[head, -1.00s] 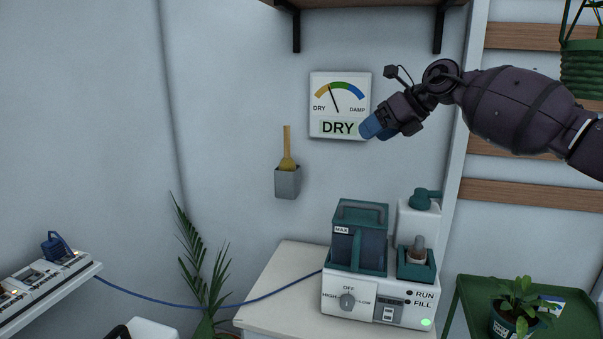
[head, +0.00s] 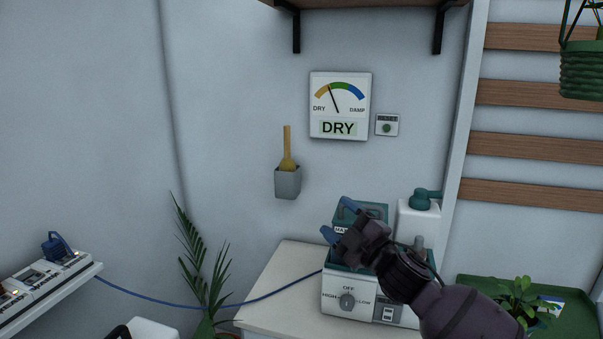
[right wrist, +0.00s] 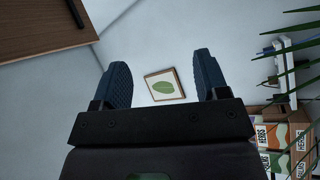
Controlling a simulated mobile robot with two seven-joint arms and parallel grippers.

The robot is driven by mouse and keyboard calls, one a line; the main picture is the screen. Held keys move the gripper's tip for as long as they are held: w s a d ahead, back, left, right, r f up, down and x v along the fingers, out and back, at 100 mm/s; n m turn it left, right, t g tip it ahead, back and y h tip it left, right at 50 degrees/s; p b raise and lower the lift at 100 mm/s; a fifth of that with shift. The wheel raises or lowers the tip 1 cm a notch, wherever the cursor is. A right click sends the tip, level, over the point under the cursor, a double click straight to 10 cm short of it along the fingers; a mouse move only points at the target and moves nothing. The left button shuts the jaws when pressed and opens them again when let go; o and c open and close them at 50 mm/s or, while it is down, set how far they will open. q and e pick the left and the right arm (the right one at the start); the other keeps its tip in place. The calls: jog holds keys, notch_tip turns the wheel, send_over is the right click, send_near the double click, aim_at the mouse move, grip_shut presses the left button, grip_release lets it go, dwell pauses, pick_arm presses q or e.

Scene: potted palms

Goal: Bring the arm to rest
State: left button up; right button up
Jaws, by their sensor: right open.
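My right gripper (head: 338,220) is open and empty in the head view. It hangs in front of the humidifier-like machine (head: 346,302) on the white cabinet, and its blue fingertips overlap the machine's teal tank (head: 375,212). I cannot tell whether it touches the tank. In the right wrist view the two dark blue fingers (right wrist: 163,85) stand wide apart with nothing between them. My right arm comes in from the lower right and hides the machine's right side. My left gripper is not in view.
A DRY/DAMP gauge (head: 339,105) and a small panel (head: 387,125) hang on the wall. A grey holder (head: 288,182) with a yellow-handled tool hangs lower. A blue cable (head: 180,305) runs from the left shelf (head: 45,290). A green stand (head: 570,315) bears a potted plant (head: 522,300).

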jog(key=s+d+f+m+g+h, duration=0.1)
jog(key=s+d+f+m+h, duration=0.45)
jog(key=f, duration=0.55)
jog(key=s+d+f+m+h, duration=0.3)
jog(key=s+d+f+m, duration=0.3)
jog(key=s+f+m, duration=0.3)
jog(key=s+d+f+m+g+h, duration=0.2)
jog(key=s+d+f, duration=0.2)
jog(key=s+f, duration=0.4)
jog(key=s+d+f+m+g+h, duration=0.2)
jog(key=s+d+f, duration=0.2)
jog(key=s+f, duration=0.5)
jog(key=s, duration=0.6)
jog(key=shift+s+g, duration=0.2)
jog(key=shift+g, duration=0.2)
jog(key=shift+f+h, duration=0.1)
jog(key=shift+h, duration=0.15)
